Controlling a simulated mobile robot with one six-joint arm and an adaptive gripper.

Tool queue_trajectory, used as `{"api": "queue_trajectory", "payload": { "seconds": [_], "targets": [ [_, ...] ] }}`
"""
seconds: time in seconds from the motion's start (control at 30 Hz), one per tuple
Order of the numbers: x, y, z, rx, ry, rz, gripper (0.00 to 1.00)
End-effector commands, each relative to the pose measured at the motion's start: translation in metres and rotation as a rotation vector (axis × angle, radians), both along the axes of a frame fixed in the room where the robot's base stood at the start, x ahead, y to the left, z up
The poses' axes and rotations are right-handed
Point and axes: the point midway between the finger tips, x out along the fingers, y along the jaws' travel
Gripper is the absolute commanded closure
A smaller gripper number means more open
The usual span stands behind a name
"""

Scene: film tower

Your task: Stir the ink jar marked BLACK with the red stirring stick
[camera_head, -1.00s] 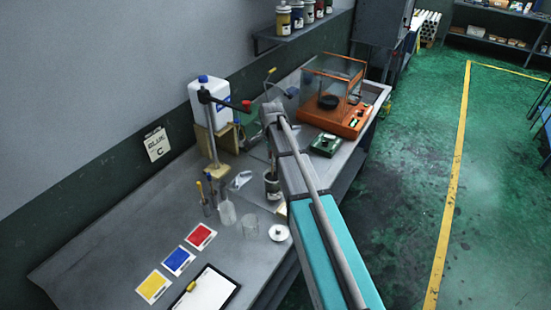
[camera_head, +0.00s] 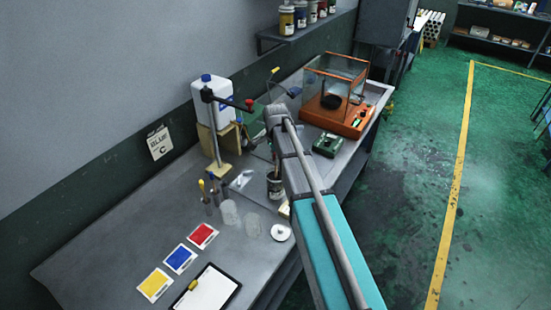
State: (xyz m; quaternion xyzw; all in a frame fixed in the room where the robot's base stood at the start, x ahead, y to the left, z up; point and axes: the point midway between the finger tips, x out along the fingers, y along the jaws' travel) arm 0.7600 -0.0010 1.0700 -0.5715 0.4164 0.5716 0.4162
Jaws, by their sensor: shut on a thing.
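A dark open jar with a pale label (camera_head: 274,190) stands upright on the grey bench, just left of my arm. The label is too small to read, so I cannot tell if it says BLACK. My arm reaches over the bench and bends down above the jar. My gripper (camera_head: 272,150) is small, dark and partly hidden by the arm. It is shut on a thin stick (camera_head: 273,168) just above the jar. The stick's colour is unclear, and its lower end is hidden at the jar.
A white lid (camera_head: 281,232) and clear cups (camera_head: 253,226) stand close to the jar. A stand with a red-tipped arm (camera_head: 228,102) rises at left. An orange balance case (camera_head: 336,95) and green device (camera_head: 328,144) are behind. The clipboard (camera_head: 208,290) lies in front.

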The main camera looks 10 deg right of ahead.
Motion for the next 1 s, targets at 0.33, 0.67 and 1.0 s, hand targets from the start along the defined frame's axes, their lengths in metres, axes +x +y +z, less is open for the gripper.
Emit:
{"api": "queue_trajectory", "payload": {
  "seconds": [0.33,0.67,1.0],
  "targets": [
    [0.0,0.0,0.013,0.0,0.0,0.0,1.0],
    [0.0,0.0,0.032,0.0,0.0,0.0,1.0],
    [0.0,0.0,0.051,0.0,0.0,0.0,1.0]
  ]
}}
